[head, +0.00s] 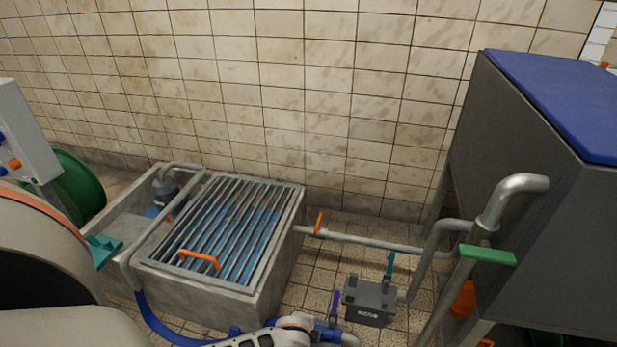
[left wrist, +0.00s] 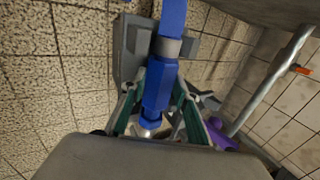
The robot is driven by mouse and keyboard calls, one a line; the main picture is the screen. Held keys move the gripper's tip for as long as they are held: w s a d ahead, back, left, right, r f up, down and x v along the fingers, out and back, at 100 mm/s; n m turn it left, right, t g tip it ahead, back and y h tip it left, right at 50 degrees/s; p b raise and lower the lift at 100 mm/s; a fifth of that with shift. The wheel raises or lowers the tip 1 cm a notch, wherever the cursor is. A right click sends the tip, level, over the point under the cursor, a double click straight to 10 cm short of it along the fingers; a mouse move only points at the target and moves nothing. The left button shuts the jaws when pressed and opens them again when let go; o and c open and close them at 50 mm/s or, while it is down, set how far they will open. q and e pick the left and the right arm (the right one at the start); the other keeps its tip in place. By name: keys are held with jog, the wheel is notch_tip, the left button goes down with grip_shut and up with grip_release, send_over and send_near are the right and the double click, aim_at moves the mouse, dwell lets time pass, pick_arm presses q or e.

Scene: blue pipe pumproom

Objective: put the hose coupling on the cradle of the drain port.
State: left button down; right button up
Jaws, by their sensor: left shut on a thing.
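My left gripper (left wrist: 160,84) is shut on the blue hose coupling (left wrist: 157,92), its dark green fingers on both sides of it. A grey metal band (left wrist: 167,47) sits on the coupling, and a blue length runs up out of the picture. In the head view the coupling (head: 325,332) shows at the bottom edge, partly cut off, beside my white arm. The grey box (head: 369,301) with a label, a purple lever and a teal lever stands on the floor just beyond it. I cannot tell which part is the drain port's cradle. My right gripper is not in view.
A blue hose (head: 160,326) runs along the floor by the concrete basin (head: 208,292), which has a metal grate and an orange handle (head: 199,259).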

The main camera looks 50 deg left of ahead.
pick_arm(q)
jog(key=c, duration=1.5)
grip_release()
jog(key=shift+o, duration=0.2)
jog(key=v, duration=1.2)
jog(key=shift+w+r, duration=0.1)
jog(key=shift+r, duration=0.05)
